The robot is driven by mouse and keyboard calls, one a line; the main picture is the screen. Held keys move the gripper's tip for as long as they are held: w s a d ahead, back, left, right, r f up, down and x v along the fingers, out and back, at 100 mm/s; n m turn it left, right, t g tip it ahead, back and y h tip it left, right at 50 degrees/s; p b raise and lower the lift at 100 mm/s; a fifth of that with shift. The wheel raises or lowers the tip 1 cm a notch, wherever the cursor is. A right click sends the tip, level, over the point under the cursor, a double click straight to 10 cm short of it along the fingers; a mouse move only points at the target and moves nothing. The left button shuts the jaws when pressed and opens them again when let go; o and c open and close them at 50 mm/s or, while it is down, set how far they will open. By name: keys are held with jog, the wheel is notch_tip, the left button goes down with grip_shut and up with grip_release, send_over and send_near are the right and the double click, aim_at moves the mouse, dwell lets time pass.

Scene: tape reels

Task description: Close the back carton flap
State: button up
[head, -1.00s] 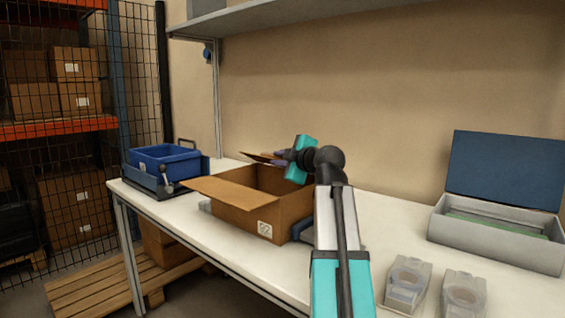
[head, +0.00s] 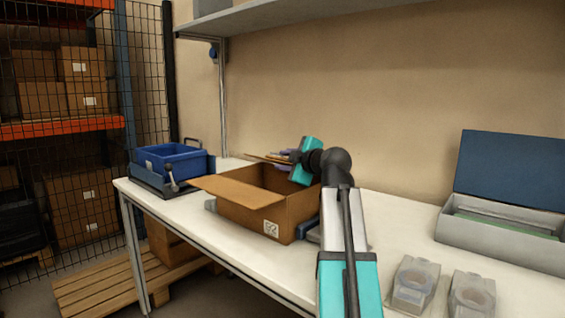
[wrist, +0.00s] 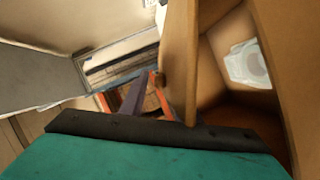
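The open brown carton (head: 250,212) stands on the white table, with a white label on its front. Its back flap (head: 262,157) sticks up and out at the back edge, beside my gripper (head: 279,155). My gripper reaches over the carton's back right part from the right. In the wrist view a brown cardboard panel (wrist: 178,60) stands close to my gripper, seen nearly edge-on; one purple-grey finger (wrist: 131,95) shows left of it. The other finger is hidden, so I cannot tell the opening or whether it touches the flap. A whitish item (wrist: 247,63) shows inside the carton.
A blue bin (head: 172,160) stands at the table's left end. Two clear tape dispensers (head: 412,283) and a grey box with a blue lid (head: 500,235) stand on the right. A shelf hangs above.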

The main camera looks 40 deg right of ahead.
jog(key=shift+s, duration=0.1)
jog(key=p+v, duration=0.2)
jog(key=v, duration=1.1)
jog(key=shift+s, duration=0.4)
jog(key=shift+c, duration=0.2)
